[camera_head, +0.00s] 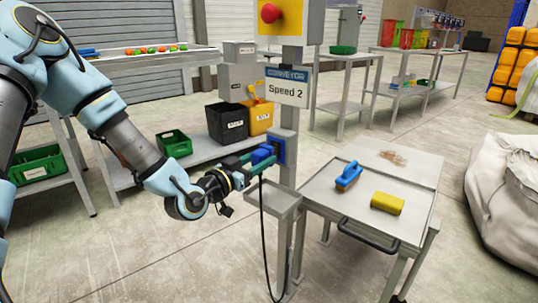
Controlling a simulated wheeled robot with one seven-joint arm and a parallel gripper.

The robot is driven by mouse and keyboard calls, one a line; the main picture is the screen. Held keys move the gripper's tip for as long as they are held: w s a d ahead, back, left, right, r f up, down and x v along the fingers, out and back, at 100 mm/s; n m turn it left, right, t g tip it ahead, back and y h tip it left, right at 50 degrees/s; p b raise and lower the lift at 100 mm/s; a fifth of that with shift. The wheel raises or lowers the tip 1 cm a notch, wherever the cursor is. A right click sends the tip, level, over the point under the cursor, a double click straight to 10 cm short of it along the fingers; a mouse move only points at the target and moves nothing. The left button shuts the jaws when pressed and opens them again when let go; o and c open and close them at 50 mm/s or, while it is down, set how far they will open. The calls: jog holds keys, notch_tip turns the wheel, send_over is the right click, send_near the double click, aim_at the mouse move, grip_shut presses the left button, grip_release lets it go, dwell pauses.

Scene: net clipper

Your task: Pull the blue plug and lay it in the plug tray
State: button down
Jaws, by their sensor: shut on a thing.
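The blue plug (262,154) is at the blue socket box (279,149) on the grey post. It touches or overlaps the box's left side in view; I cannot tell how deep it sits. My gripper (261,162) comes from the left with its teal fingers shut on the plug, which partly hides behind them. A black cable (263,215) hangs from the plug down to the floor. A small grey tray (275,201) is fixed to the post below the plug, its inside seen edge-on and looking empty; it appears to be the plug tray.
A grey cart (345,212) at right holds a blue brush (348,176) and a yellow sponge (387,203). A sign (287,88) and a red-button box (278,17) are on the post above. Black and yellow bins (227,122) stand on a shelf behind. The floor at lower left is clear.

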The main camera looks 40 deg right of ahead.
jog(key=shift+s+a, duration=0.15)
jog(key=shift+a, duration=0.6)
jog(key=shift+s+a, duration=0.1)
jog(key=shift+a, duration=0.6)
jog(key=shift+d, duration=0.1)
jog(key=shift+w+d, duration=0.15)
jog(key=shift+d, duration=0.5)
notch_tip(320, 180, down, 10)
jog(key=b, duration=0.9)
jog(key=shift+d, duration=0.1)
dwell(0.5)
jog(key=shift+w+d, duration=0.2)
jog(key=shift+d, duration=1)
jog(key=shift+w+d, duration=0.2)
jog(key=shift+d, duration=0.95)
